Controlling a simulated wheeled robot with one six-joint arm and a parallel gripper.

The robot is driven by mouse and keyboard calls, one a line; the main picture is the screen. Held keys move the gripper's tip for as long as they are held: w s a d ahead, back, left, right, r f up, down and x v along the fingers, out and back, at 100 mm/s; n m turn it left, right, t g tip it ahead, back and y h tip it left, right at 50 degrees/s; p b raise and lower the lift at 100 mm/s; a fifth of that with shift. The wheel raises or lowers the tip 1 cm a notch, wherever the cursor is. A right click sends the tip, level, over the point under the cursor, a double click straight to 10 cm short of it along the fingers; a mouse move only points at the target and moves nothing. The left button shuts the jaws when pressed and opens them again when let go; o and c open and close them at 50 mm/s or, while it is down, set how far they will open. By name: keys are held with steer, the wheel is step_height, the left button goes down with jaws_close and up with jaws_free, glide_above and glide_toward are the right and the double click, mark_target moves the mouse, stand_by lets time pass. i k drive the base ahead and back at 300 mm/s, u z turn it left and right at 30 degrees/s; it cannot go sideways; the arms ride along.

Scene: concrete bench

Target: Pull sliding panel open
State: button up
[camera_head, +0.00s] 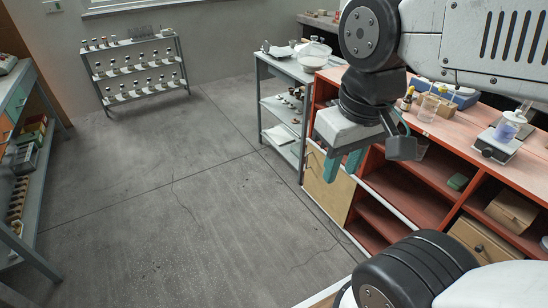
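A tan sliding panel (328,189) stands upright in the front of the red cabinet (408,195), covering its left end. Pale rails run along its top and bottom edges. The compartments to the right of the panel are uncovered. My gripper (344,164) points down with two green fingers, and a gap shows between them. It is open and appears empty. In the picture it overlaps the panel's upper right part.
The red bench top carries a glass beaker (429,108), small bottles and a stirrer-like device (497,146). A wooden drawer (483,240) is at the right. A grey metal cart (284,110) stands left of the cabinet. The concrete floor (180,210) is open.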

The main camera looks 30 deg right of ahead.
mark_target(336, 198)
steer(key=u, duration=0.1)
steer(key=i, duration=0.65)
steer(key=z, duration=0.6)
steer(key=i, duration=0.7)
steer(key=z, duration=0.5)
